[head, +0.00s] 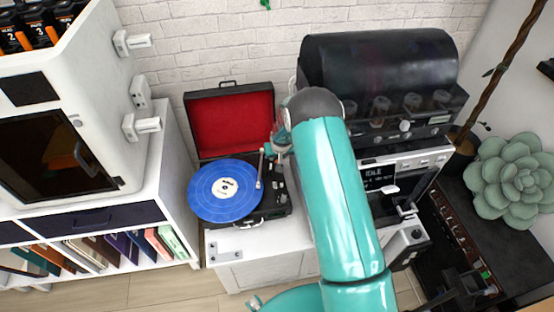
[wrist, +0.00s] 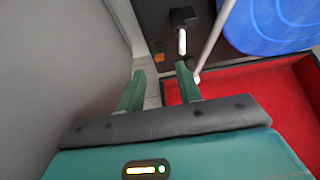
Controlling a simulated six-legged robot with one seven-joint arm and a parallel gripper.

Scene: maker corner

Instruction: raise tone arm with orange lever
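An open record player with a blue record (head: 226,190) stands on the white cabinet, its red-lined lid (head: 230,122) raised behind. The pale tone arm (head: 260,168) lies near the record's right edge; it also shows in the wrist view (wrist: 212,45). A small orange piece, seemingly the orange lever (wrist: 159,57), sits on the black deck in the wrist view. My gripper (wrist: 160,69) is open, with two green fingers apart and nothing between them. The orange lever appears just beyond the fingertips, between them in the picture; contact is not visible. In the head view my arm partly hides the deck's right side.
A black-topped coffee machine (head: 380,90) stands close to the right of the player. A white 3D-printer-like cabinet (head: 85,120) is at the left. The red lid lining (wrist: 240,85) lies close to the right finger in the wrist view. A grey surface (wrist: 50,70) fills the left there.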

